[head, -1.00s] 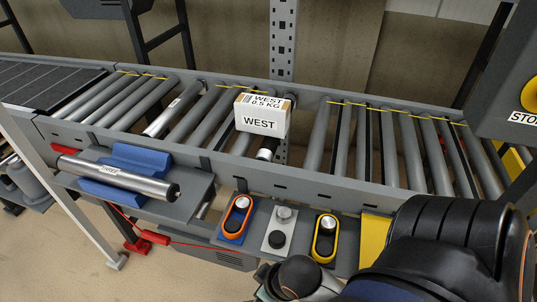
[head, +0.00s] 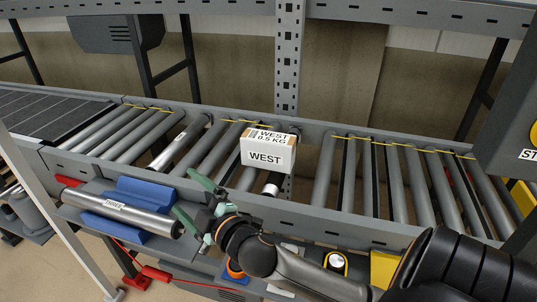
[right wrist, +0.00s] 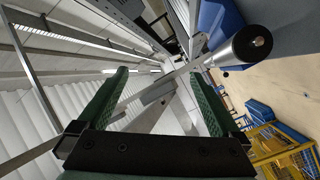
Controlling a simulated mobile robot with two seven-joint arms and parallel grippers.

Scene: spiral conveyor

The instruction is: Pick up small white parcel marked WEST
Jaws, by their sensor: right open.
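The small white parcel (head: 266,152) shows WEST on its front and "WEST 0.5 KG" on its top. It sits on the conveyor (head: 330,222) in the middle of the head view, near a gap in the rollers. My right gripper (head: 184,189) is to the left of the parcel and nearer to me, with its green fingers spread and empty, pointing left. In the right wrist view the open fingers (right wrist: 158,75) have nothing between them, and the parcel does not show there. My left gripper is not in view.
A loose roller marked THREE (head: 122,210) lies on a blue cradle (head: 150,192) close to the right gripper's tips. A grey upright post (head: 288,60) stands behind the parcel. A dark machine with a STOP label (head: 508,120) is at the right edge.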

